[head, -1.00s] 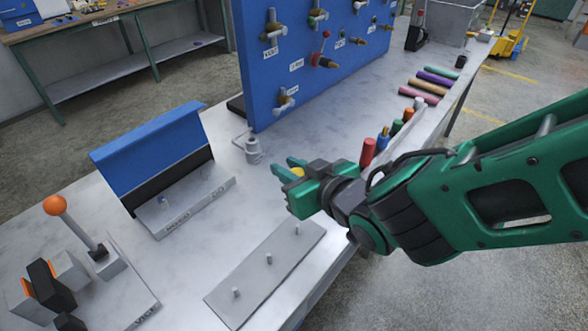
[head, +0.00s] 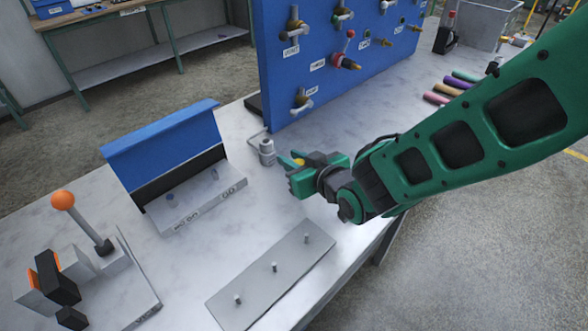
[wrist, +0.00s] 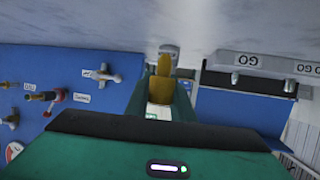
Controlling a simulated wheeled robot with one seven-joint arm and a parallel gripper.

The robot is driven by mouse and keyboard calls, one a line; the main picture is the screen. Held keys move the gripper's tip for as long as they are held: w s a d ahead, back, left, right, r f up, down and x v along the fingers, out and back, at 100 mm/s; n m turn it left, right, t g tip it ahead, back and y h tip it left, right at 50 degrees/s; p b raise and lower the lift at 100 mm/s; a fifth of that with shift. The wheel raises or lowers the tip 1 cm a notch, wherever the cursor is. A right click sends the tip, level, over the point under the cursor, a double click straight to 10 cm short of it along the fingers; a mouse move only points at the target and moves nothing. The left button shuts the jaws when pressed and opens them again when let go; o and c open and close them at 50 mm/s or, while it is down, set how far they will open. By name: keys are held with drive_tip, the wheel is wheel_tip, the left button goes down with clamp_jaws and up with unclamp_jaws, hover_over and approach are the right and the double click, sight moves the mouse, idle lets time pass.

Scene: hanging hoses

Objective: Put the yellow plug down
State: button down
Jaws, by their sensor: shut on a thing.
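The yellow plug (wrist: 163,68) is between the fingers of my gripper in the wrist view; a small yellow bit of it (head: 299,161) shows in the head view. My green gripper (head: 294,171) is shut on the plug, above the grey table top (head: 215,262). It is just right of a small grey cylindrical fitting (head: 267,152). Most of the plug is hidden by the gripper in the head view. I cannot tell whether the plug touches the table.
A blue panel (head: 330,75) with valves stands behind. A grey block with a blue back (head: 165,140) is at left. A flat plate with three pegs (head: 265,290) lies in front. An orange-knobbed lever (head: 63,201) stands front left. Coloured cylinders (head: 450,88) lie far right.

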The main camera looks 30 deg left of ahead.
drive_tip(key=shift+w+a+f, duration=0.15)
drive_tip(key=shift+w+f, duration=0.1)
drive_tip(key=shift+f, duration=1.9)
drive_tip(key=c, duration=1.5)
unclamp_jaws()
drive_tip(key=shift+f, duration=0.1)
drive_tip(key=shift+c, duration=0.2)
drive_tip(key=v, duration=1.1)
drive_tip(key=shift+s+r, duration=0.15)
drive_tip(key=shift+r, duration=0.05)
drive_tip(key=shift+s+d, duration=0.15)
drive_tip(key=shift+d, duration=0.3)
